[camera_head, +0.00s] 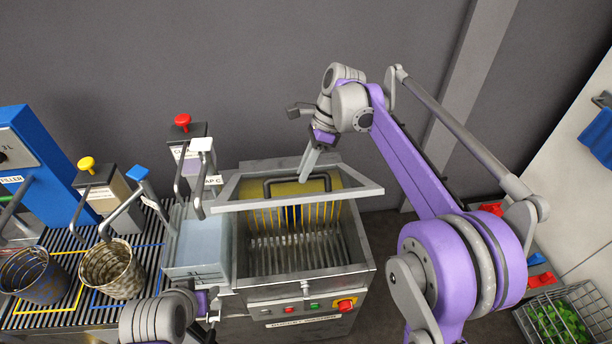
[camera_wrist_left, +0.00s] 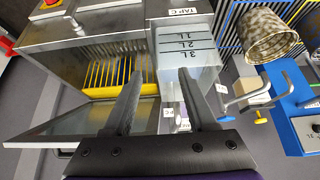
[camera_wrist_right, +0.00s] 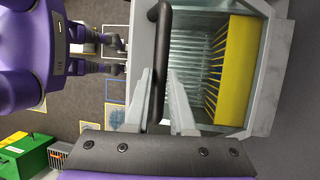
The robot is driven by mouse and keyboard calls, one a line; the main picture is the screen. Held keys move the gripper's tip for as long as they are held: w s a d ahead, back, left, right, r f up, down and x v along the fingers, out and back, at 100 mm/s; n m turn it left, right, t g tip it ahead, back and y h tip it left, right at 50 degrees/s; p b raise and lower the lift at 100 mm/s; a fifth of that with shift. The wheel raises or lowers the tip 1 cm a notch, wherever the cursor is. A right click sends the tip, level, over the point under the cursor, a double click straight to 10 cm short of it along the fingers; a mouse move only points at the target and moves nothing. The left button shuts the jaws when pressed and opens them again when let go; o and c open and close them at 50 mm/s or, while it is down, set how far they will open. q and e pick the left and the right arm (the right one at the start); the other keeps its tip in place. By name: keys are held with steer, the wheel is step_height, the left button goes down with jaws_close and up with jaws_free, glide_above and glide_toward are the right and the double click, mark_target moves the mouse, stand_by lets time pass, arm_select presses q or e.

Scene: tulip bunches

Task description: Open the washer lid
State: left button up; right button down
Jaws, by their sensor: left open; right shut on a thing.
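A dark bar handle (camera_head: 268,188) is on the lid. My right gripper (camera_head: 305,174) is shut on this handle, which also shows in the right wrist view (camera_wrist_right: 164,25). My left gripper (camera_head: 212,312) is low in front of the washer's left side, open and empty in the left wrist view (camera_wrist_left: 160,90). The lid also shows there (camera_wrist_left: 80,122), left of the fingers.
A clear tank (camera_head: 197,245) with litre marks stands left of the washer. A red button (camera_head: 345,304) is on the washer's front.

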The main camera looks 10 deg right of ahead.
arm_select(q)
steer(key=shift+s, duration=0.1)
steer(key=shift+d+f, duration=0.1)
steer(key=shift+d, duration=0.05)
steer(key=c, duration=0.4)
steer(key=shift+w+d+f+m, duration=0.1)
steer(key=shift+w+d+m, duration=0.15)
steer(key=shift+m, duration=0.55)
steer(key=shift+c, duration=1.2)
steer(key=d+m, duration=0.1)
steer(key=m, duration=0.1)
steer(key=w+d+m, duration=0.1)
steer(key=m, duration=0.2)
steer(key=d+m+y, duration=0.1)
steer(key=m, duration=0.2)
steer(key=shift+w+d+f, duration=0.35)
steer(key=shift+w, duration=0.05)
jaws_close()
steer(key=d+r+m+t+h, duration=0.1)
steer(key=d+r+m+t, duration=0.25)
steer(key=d+m, duration=0.85)
steer(key=d+r+m+t, duration=0.2)
steer(key=d+m+t, duration=0.2)
steer(key=d+m, duration=0.8)
steer(key=w+a+m, duration=0.2)
steer(key=w, duration=0.9)
steer(key=shift+w+a+f, duration=0.2)
steer(key=shift+w+f, duration=0.05)
